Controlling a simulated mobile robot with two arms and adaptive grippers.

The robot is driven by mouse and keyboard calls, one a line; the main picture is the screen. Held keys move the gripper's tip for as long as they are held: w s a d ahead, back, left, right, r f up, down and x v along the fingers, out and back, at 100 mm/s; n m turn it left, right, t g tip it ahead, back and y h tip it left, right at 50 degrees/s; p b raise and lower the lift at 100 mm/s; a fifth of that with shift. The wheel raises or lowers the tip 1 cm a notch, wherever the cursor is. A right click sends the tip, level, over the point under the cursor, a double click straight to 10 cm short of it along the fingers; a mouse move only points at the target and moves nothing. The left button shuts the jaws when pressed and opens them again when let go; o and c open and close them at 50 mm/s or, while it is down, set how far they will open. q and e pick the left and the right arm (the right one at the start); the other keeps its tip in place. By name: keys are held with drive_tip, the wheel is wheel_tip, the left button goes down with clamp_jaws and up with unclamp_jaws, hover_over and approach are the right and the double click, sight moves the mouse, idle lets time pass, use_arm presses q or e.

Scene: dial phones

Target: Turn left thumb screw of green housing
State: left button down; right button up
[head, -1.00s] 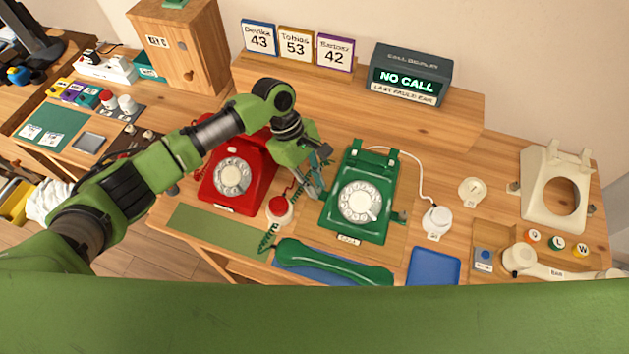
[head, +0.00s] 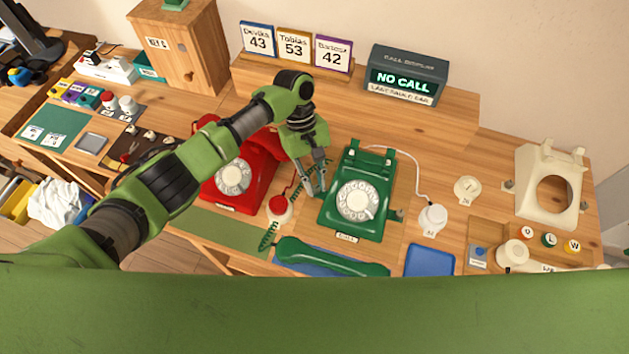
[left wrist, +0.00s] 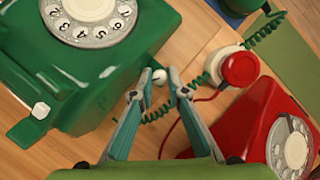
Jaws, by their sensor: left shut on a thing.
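The green housing (head: 357,195) is a dial phone body in the middle of the table, and it also fills the upper left of the left wrist view (left wrist: 110,62). Its left thumb screw (left wrist: 160,76) is a small pale knob at the housing's side. My left gripper (head: 315,191) points down between the red and green phones. In the left wrist view, its two fingertips (left wrist: 160,78) stand on either side of the screw, shut on it. The screw is too small to make out in the head view. My right gripper is not in view.
The red phone (head: 236,172) and a red-topped white piece (head: 279,207) stand close left of my gripper. A coiled green cord (head: 268,236) and green handset (head: 330,257) lie in front. A blue mat (head: 430,260) at front right is bare.

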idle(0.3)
use_arm(q)
drive_tip(key=c, duration=2)
unclamp_jaws()
drive_tip(key=shift+o, duration=0.2)
drive_tip(key=v, duration=0.8)
